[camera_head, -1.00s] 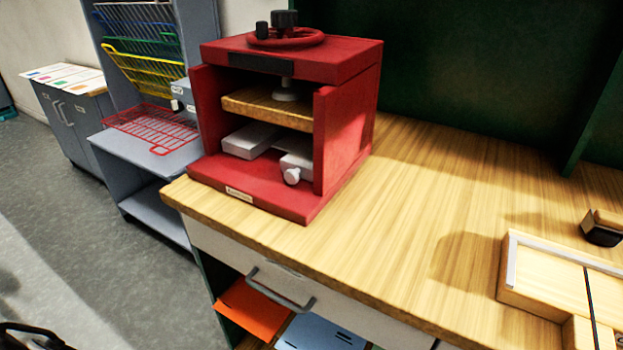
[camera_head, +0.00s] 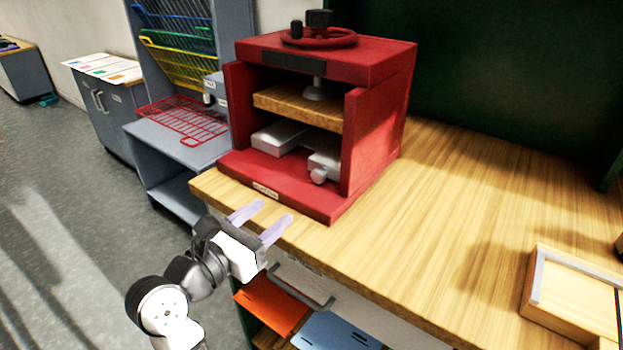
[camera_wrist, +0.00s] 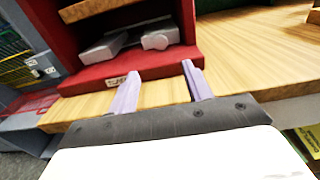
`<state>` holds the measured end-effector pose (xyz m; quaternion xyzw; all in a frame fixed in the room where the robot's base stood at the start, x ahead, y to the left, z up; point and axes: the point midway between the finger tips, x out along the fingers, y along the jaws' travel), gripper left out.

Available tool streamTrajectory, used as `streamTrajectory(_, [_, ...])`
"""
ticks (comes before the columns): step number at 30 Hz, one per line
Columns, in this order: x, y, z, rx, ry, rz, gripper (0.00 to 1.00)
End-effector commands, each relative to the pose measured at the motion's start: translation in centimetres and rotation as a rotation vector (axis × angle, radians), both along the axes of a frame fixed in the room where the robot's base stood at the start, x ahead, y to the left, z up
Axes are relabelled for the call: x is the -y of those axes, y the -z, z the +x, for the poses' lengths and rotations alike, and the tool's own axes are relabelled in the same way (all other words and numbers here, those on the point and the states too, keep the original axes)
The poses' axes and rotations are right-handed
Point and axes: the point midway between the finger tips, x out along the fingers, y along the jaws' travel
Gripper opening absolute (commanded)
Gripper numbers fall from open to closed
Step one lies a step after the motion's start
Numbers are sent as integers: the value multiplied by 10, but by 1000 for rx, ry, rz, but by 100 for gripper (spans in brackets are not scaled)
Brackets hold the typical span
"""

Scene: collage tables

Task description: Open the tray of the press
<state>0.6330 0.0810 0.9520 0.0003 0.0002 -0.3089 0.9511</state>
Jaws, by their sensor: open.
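The red press (camera_head: 385,135) stands on the wooden table top in the head view, with a red handwheel (camera_head: 318,38) on top and a wooden plate (camera_head: 297,106) inside. My gripper (camera_head: 269,215) is open and empty, in front of the press by the table's front edge. Its two pale purple fingers (camera_wrist: 160,80) point toward the press and are apart from the knob.
A drawer handle (camera_head: 301,289) juts from the table front below my gripper. Orange (camera_head: 270,305) and blue (camera_head: 335,332) sheets lie on the shelf beneath. A grey rack unit (camera_head: 185,145) stands at left. The table right of the press is clear up to a wooden frame (camera_head: 560,300).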

Motion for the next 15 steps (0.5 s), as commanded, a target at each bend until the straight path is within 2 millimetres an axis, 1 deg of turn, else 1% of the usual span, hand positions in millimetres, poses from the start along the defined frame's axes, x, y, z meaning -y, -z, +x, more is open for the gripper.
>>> streamTrajectory(5, [16, 0, 20, -4, 5, 2, 50])
streamTrajectory(15, [58, -2, 78, -2, 5, -1, 50])
